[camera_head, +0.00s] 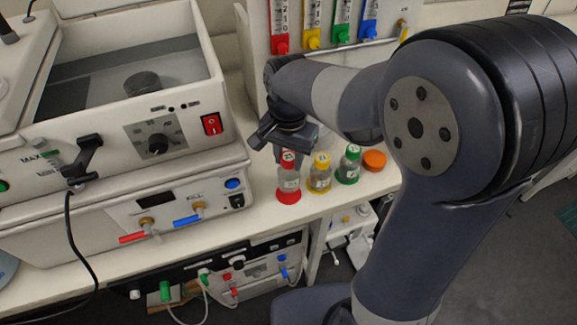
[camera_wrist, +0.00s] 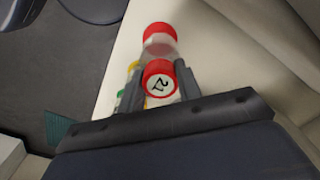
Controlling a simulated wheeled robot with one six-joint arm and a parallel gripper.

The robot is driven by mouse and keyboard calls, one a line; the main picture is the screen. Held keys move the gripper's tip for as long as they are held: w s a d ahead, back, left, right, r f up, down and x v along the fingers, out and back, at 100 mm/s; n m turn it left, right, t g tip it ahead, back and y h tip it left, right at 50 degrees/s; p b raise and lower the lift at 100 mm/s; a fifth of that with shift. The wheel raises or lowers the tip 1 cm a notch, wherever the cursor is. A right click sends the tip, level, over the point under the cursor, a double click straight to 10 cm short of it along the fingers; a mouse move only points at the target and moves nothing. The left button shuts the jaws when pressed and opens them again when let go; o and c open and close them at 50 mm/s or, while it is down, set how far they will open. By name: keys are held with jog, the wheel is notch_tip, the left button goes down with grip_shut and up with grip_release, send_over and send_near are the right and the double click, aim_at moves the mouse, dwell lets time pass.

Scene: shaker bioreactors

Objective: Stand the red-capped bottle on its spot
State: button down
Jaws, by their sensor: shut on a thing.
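The red-capped bottle (camera_head: 289,178) is a small clear bottle with a numbered label on its red cap. It looks upright at the left end of a row on the white bench. A red disc or base (camera_head: 288,197) shows directly under it; I cannot tell whether there is a gap. My gripper (camera_head: 284,150) is above the bottle, shut on its cap. In the wrist view, the red cap (camera_wrist: 159,79) sits between the two fingers, with the clear body and red base (camera_wrist: 157,33) beyond it.
A yellow-capped bottle (camera_head: 320,175) and a green-capped bottle (camera_head: 348,166) stand close to the right. An orange disc (camera_head: 374,160) lies past them. A shaker device (camera_head: 130,110) and a control box (camera_head: 150,205) are at the left. The bench's front edge is near.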

aim_at(288, 168)
jog(key=shift+f, duration=1.85)
jog(key=shift+f, duration=0.2)
jog(key=c, duration=1)
grip_release()
jog(key=shift+r, duration=0.1)
notch_tip(288, 168, up, 12)
jog(key=shift+r, duration=0.15)
